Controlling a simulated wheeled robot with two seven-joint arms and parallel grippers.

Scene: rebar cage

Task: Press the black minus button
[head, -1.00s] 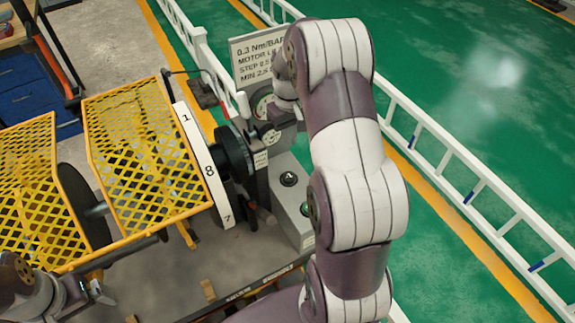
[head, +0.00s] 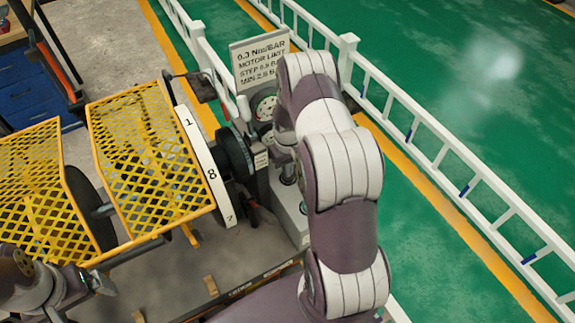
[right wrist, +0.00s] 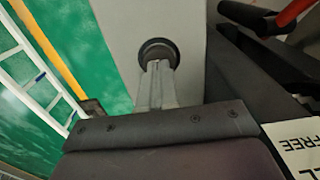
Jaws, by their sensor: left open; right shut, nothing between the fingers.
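The pale grey control box (head: 291,222) stands right of the numbered wheel. In the right wrist view a round black button with a raised dark rim (right wrist: 158,42) sits on the box's pale face (right wrist: 187,20). Its marking cannot be read. My right gripper (right wrist: 157,68) is shut and empty, its fingertips over the near part of this button; whether they touch it cannot be told. In the head view my right gripper (head: 288,172) points down at the box and covers much of its top. My left gripper (head: 101,284) is open and empty at the lower left, away from the box.
Yellow mesh guards (head: 150,160) and a white numbered wheel (head: 210,173) stand left of the box. A sign (head: 262,62) and a round gauge (head: 265,106) are behind it. A white railing (head: 440,147) runs along the green floor.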

